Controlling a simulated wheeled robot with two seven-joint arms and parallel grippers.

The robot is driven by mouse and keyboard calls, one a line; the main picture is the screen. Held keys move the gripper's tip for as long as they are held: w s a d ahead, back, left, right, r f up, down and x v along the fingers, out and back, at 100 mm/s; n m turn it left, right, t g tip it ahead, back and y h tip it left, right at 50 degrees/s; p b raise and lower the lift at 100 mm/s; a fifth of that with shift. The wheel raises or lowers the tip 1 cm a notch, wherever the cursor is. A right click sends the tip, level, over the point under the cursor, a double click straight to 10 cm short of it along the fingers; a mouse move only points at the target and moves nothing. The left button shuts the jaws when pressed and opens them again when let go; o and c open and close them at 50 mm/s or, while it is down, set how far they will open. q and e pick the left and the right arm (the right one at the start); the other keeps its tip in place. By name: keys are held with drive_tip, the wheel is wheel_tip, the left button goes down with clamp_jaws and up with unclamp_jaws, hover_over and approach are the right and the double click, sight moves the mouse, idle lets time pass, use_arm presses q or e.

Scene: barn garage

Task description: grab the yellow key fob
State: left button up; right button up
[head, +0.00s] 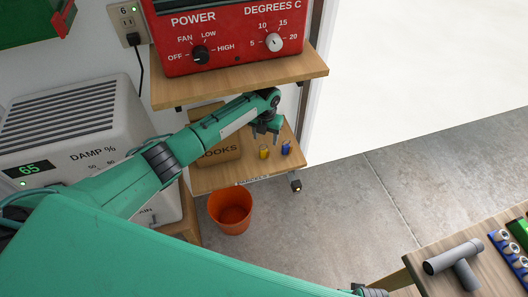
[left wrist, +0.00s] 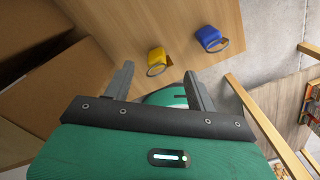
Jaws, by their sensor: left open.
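The yellow key fob (head: 264,153) lies on a low wooden shelf, with a ring at one end. In the left wrist view the yellow key fob (left wrist: 157,56) lies beyond and between my fingertips, apart from them. A blue key fob (head: 286,147) lies to its right, and it also shows in the left wrist view (left wrist: 209,38). My left gripper (head: 266,132) is open and empty, close above the shelf by the yellow fob. In the left wrist view its two fingers (left wrist: 158,80) are spread apart.
The lower shelf (head: 215,180) holds a cardboard box (head: 222,153) beside the fobs. An upper shelf (head: 240,84) with a red heater (head: 230,35) is above. An orange bucket (head: 231,211) stands below. A grey dehumidifier (head: 75,125) is left.

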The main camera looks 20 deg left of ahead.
sight(264, 149)
use_arm(q)
wheel_tip(264, 149, down, 2)
drive_tip(key=shift+w+f, duration=0.1)
drive_tip(key=f, duration=0.4)
drive_tip(key=shift+s+a+f, duration=0.15)
drive_tip(key=shift+s+f, duration=0.15)
drive_tip(key=shift+f, duration=0.35)
drive_tip(key=c, duration=1)
use_arm(e)
drive_tip(key=shift+w+r, duration=0.15)
drive_tip(key=shift+r, duration=0.55)
